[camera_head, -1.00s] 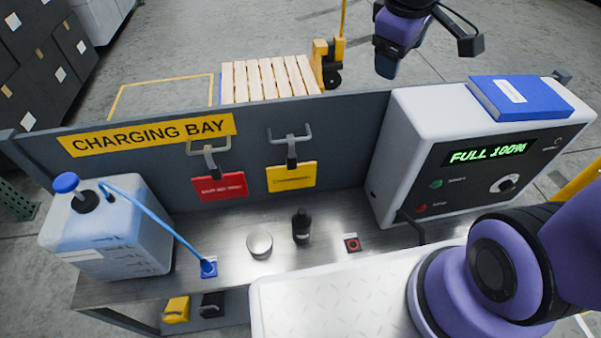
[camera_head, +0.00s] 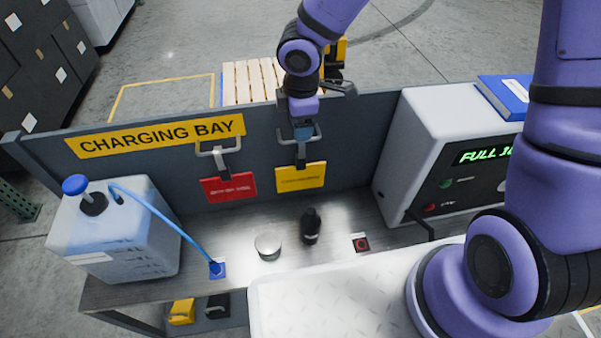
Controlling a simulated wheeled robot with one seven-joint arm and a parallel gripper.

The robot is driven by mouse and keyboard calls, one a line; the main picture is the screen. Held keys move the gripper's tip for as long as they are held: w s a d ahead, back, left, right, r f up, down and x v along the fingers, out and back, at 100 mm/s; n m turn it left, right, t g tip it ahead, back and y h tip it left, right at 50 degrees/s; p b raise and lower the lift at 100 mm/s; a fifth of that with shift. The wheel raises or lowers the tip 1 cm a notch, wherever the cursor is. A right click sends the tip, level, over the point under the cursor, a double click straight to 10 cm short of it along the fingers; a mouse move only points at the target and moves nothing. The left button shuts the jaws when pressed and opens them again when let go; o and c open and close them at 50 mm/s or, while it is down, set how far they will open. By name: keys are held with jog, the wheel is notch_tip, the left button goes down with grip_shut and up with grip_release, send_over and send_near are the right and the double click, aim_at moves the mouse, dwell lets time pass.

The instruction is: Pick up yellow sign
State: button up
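The yellow sign (camera_head: 300,177) hangs by a dark strap from a grey hook (camera_head: 313,137) on the bay's back panel. My gripper (camera_head: 303,132) is above the sign, over the hook and the upper strap. The gripper overlaps the hook in the picture; I cannot tell whether it touches it. Its fingers are small and partly hidden, so its opening is unclear. The sign still hangs against the panel.
A red sign (camera_head: 229,188) hangs on another hook to the left. A jug with a blue cap (camera_head: 112,232), a round tin (camera_head: 267,246) and a dark bottle (camera_head: 310,226) stand on the bench. The charger box (camera_head: 410,150) is at right.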

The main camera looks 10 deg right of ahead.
aim_at(301, 144)
jog(key=shift+w+d+f, duration=0.1)
jog(key=shift+w+f, duration=0.15)
jog(key=shift+f, duration=1.3)
jog(key=shift+w+d+f, duration=0.1)
jog(key=shift+w+f, duration=0.15)
jog(key=shift+f, duration=1.35)
jog(key=shift+w+d+f, duration=0.1)
jog(key=shift+w+f, duration=0.15)
jog(key=shift+f, duration=1.3)
jog(key=c, duration=1.3)
jog(key=shift+r, duration=0.15)
